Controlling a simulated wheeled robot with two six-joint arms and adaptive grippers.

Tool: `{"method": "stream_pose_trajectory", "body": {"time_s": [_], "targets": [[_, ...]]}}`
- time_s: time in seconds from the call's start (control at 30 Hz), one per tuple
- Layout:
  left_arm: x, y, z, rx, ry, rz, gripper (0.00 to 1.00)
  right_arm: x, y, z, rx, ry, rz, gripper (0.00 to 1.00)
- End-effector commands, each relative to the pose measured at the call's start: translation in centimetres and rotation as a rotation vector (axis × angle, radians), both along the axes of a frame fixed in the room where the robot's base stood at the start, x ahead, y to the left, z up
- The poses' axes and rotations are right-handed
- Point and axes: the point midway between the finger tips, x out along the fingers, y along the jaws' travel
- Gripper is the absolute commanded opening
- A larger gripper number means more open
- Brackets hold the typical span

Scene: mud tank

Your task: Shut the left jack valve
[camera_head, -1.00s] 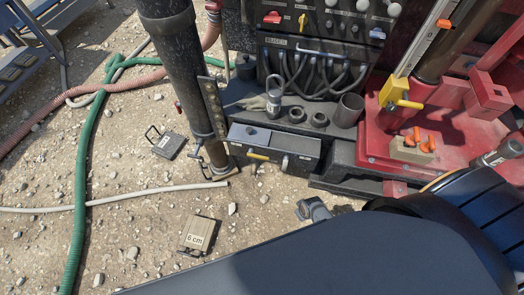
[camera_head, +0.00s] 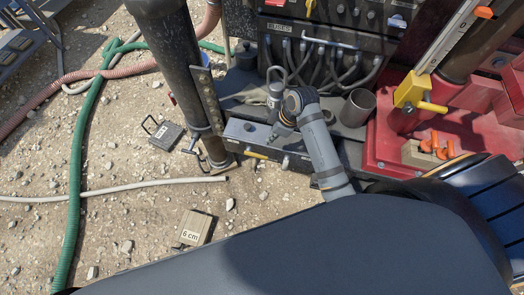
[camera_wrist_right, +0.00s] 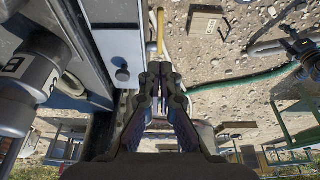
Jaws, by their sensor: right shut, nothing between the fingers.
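A grey box (camera_head: 238,133) stands beside the foot of the black left jack leg (camera_head: 172,60). A yellow lever (camera_head: 256,155) lies along its front face, and a short grey knob (camera_head: 285,162) sticks out to its right. I cannot tell for sure which is the jack valve. My right gripper (camera_head: 274,138) is over the right part of the box, pointing down and left. In the right wrist view my gripper (camera_wrist_right: 159,68) is shut and empty. The yellow lever (camera_wrist_right: 160,30) shows just beyond its fingertips, and a dark knob (camera_wrist_right: 122,75) is left of them. My left gripper is out of view.
A hose panel (camera_head: 320,60) is behind the box. A green hose (camera_head: 85,150), a pale hose (camera_head: 120,188) and a "6 cm" block (camera_head: 193,227) lie on open gravel.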

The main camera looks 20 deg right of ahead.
Motion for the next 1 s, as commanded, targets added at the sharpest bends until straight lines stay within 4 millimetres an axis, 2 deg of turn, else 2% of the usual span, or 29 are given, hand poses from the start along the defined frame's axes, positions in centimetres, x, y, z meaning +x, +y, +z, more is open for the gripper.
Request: {"method": "stream_pose_trajectory", "body": {"time_s": [0.17,0.57,0.7,0.8,1.0], "targets": [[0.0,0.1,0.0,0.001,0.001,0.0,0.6,0.2,0.4,-1.5,0.002,0.003,-0.002,0.0],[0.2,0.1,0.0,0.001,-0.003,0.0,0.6,1.7,2.6,-9.5,0.001,0.004,-0.002,0.0],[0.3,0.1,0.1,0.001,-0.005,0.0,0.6,1.8,2.7,-11.7,-0.001,0.002,-0.002,0.0],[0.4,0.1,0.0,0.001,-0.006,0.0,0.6,1.9,2.8,-12.8,0.0,0.001,-0.002,0.0],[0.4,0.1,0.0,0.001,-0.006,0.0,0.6,2.0,2.8,-13.5,0.0,0.0,-0.002,0.0]]}}
